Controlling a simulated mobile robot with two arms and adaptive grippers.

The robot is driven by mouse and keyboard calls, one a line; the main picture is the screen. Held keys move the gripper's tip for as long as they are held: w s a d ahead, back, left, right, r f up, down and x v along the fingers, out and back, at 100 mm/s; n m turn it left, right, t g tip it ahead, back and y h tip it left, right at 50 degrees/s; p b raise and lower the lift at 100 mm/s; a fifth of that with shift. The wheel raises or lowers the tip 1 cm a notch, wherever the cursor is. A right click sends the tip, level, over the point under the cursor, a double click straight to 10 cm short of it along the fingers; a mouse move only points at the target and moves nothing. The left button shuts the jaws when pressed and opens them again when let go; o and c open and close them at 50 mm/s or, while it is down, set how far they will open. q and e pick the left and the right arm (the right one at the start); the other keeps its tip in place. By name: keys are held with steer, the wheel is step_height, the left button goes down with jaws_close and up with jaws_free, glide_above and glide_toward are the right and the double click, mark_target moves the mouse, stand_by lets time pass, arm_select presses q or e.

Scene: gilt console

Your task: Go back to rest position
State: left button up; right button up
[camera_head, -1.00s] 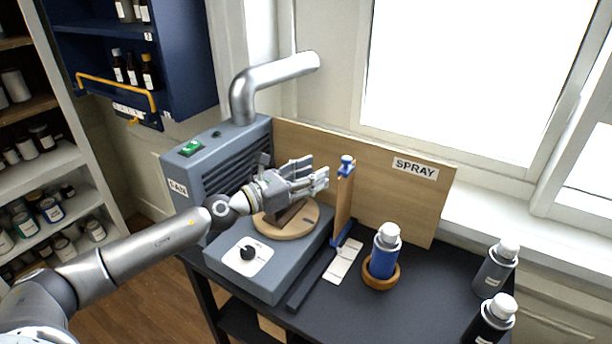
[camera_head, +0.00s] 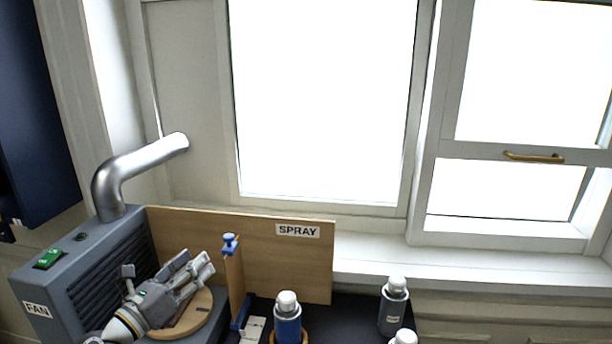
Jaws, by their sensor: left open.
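My left gripper (camera_head: 190,270) is at the lower left, over a round wooden turntable (camera_head: 192,322). It is open, its fingers pointing up and to the right with nothing seen between them. Its fingertips are just left of an upright wooden piece (camera_head: 234,285) with a blue knob on top. The gripper hides part of the turntable and the front of the grey fan box (camera_head: 85,262). Most of my left arm is below the picture. My right gripper is not in view.
A wooden board labelled SPRAY (camera_head: 270,255) stands behind the turntable. A blue spray can (camera_head: 287,322), a grey can (camera_head: 392,312) and another white cap (camera_head: 404,338) are at the lower edge. A silver duct (camera_head: 140,165) rises from the fan box. A window (camera_head: 425,120) fills the right.

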arm_select(q)
steer(key=s+d+f+n+g+y, duration=0.1)
steer(key=s+f+n+g+y, duration=0.35)
steer(key=s+f+n, duration=0.8)
steer(key=s+f+n+g+y, duration=0.4)
steer(key=s+f+n+y, duration=0.3)
steer(key=n, duration=1.1)
steer(key=s+d+f+n+g+h, duration=0.2)
steer(key=s+d+f+g, duration=0.1)
steer(key=s, duration=0.5)
steer(key=s+d+f+n+g+h, duration=0.3)
steer(key=s+d, duration=0.1)
steer(key=s, duration=0.4)
step_height(320, 180, down, 28)
steer(key=r+b, duration=0.1)
steer(key=b, duration=0.1)
steer(key=s+a+f+g, duration=0.1)
steer(key=s+f, duration=0.7)
steer(key=f, duration=0.1)
steer(key=s+a+f+g+b, duration=0.1)
steer(key=s+a+f, duration=0.1)
steer(key=s+f, duration=0.7)
steer(key=shift+s+a+f+m+y, duration=0.15)
steer(key=shift+s+a+m+y, duration=0.05)
steer(key=shift+a+m+y, duration=0.2)
